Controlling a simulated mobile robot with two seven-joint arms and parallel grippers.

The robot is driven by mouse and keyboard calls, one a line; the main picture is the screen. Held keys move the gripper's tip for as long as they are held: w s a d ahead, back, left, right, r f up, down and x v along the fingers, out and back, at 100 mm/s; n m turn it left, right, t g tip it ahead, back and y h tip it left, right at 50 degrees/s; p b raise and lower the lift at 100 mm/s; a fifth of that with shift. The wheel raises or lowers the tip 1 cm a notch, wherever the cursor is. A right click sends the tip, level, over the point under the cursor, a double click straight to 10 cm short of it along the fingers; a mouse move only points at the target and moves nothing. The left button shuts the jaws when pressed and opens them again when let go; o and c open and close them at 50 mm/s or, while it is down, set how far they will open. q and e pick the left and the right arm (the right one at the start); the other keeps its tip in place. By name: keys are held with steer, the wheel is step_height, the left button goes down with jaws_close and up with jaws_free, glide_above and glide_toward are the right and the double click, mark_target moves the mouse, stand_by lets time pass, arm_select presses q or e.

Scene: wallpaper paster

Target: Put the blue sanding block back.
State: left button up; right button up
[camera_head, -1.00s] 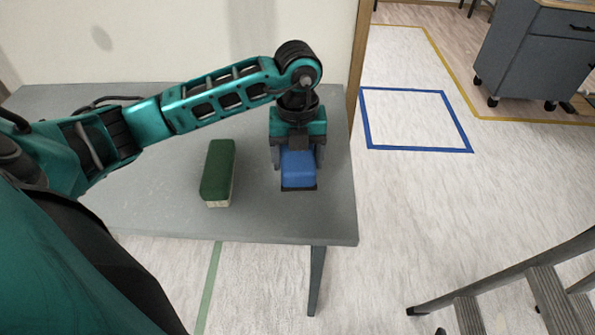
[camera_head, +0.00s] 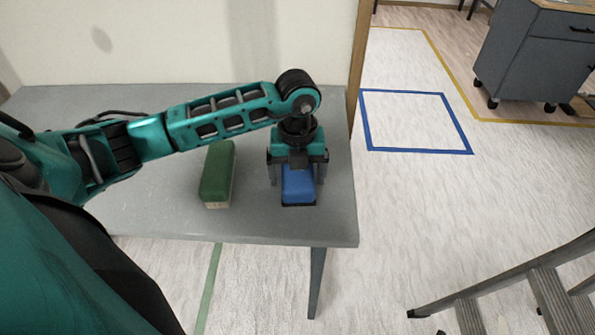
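The blue sanding block (camera_head: 298,186) has a dark base and sits on the grey table near its right end. My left gripper (camera_head: 297,178) is above and around the block from behind. Its fingers are spread wider than the block, one on each side, and look apart from it. A green sanding block (camera_head: 217,175) with a pale base lies on the table to the left. My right gripper is not in view.
The grey table (camera_head: 150,215) has bare room left of the green block and along its front edge. A wall stands behind it. A step ladder (camera_head: 545,290) is at lower right, a grey wheeled cabinet (camera_head: 535,55) at upper right. A blue taped square (camera_head: 415,150) marks the floor.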

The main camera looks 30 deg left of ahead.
arm_select(q)
steer(key=shift+o, duration=0.6)
step_height(320, 180, up, 13)
steer(key=p, duration=0.1)
steer(key=shift+d, duration=0.15)
